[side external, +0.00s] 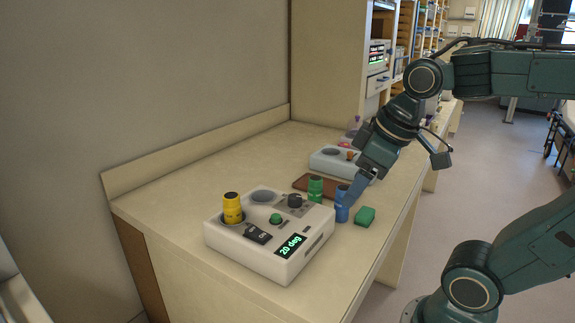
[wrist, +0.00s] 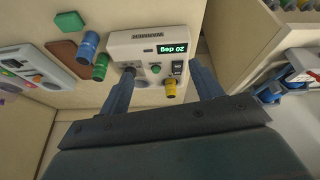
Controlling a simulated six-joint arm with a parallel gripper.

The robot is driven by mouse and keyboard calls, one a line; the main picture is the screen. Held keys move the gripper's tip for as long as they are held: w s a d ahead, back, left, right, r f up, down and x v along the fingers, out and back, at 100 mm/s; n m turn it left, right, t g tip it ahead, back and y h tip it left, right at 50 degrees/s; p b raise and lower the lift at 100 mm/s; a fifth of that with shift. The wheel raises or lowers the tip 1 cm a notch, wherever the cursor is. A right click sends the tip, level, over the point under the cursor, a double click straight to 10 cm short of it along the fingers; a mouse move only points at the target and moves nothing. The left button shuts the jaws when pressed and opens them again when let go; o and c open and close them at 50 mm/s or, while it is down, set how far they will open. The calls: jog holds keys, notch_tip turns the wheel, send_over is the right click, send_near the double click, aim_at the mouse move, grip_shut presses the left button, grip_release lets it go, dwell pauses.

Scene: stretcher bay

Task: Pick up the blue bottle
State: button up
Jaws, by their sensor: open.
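The blue bottle (side external: 341,206) stands on the counter, beside a green bottle (side external: 315,189) and a green block (side external: 365,216). In the side view my gripper (side external: 353,191) points down and left, and a finger overlaps the blue bottle. In the wrist view my gripper (wrist: 160,70) is open, with its two fingers apart and nothing held. There the blue bottle (wrist: 88,45) lies left of both fingers, outside the gap, next to the green bottle (wrist: 101,67). I see no contact between finger and bottle.
A white device (side external: 240,250) with a "20 deg" display holds a yellow bottle (side external: 232,208) in one well. A brown pad (side external: 314,183) and a second white device (side external: 328,160) lie behind the bottles. The counter (side external: 185,190) is clear at the left.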

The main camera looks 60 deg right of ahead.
jog(key=w+d+n+g, duration=0.2)
jog(key=w+d+n, duration=0.1)
jog(key=w+d, duration=0.25)
jog(key=n+g+y, duration=0.2)
jog(key=n, duration=0.3)
send_near(343, 187)
jog(key=shift+s+a+r, duration=0.15)
jog(key=shift+a+r, duration=0.05)
jog(key=shift+r, duration=0.15)
jog(key=shift+f, duration=0.1)
jog(key=f, duration=0.5)
jog(key=w+a+f, duration=0.1)
jog(key=f, duration=0.2)
jog(key=shift+f, duration=0.15)
jog(key=shift+s, duration=0.1)
jog(key=shift+a+f, duration=0.15)
jog(key=shift+f, duration=1.15)
jog(key=shift+a+f, duration=0.2)
jog(key=shift+f, duration=1.1)
